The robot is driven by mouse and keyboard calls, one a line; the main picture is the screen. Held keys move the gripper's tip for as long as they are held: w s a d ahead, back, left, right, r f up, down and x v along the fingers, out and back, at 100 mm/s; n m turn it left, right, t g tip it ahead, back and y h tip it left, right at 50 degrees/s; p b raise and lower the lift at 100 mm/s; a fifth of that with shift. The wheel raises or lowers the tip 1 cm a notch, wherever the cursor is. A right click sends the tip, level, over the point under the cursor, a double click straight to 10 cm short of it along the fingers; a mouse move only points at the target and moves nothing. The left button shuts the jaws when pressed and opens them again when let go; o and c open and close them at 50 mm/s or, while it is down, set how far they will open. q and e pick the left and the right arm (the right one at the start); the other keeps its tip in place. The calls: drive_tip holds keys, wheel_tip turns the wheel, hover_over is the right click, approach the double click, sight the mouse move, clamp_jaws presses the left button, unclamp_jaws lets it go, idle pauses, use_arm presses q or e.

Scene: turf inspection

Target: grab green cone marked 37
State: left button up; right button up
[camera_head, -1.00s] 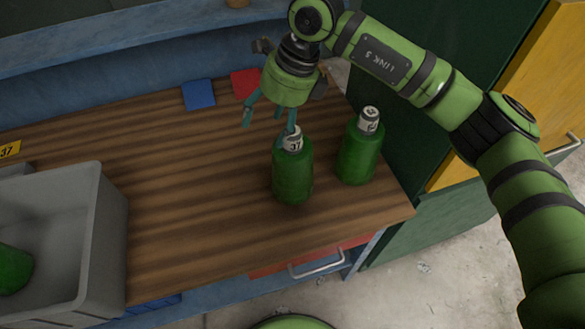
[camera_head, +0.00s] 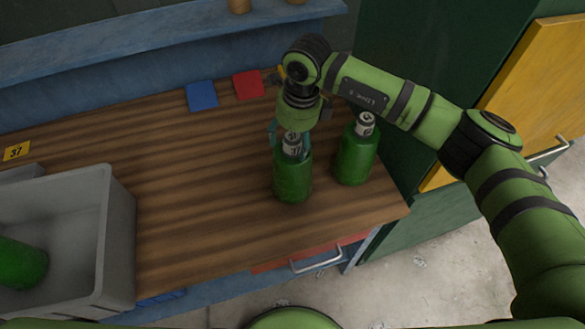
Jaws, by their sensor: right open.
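The green cone marked 37 (camera_head: 292,178) looks like a green bottle with a white numbered top and stands upright on the wooden table (camera_head: 200,230). My right gripper (camera_head: 290,140) is open at its top, with teal fingers around or just behind the white neck. Whether the fingers touch it cannot be told. A second green bottle-like cone (camera_head: 356,160) with a white top stands upright just to the right; its mark is not readable. My left gripper is not in view.
A grey bin (camera_head: 118,235) at the left holds a green cone lying down (camera_head: 20,263). A yellow tag marked 37 (camera_head: 17,151) lies behind it. Blue (camera_head: 202,96) and red (camera_head: 248,85) squares lie at the back. A dark green cabinet (camera_head: 420,60) stands at the right.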

clamp_jaws()
drive_tip(key=shift+r, duration=0.1)
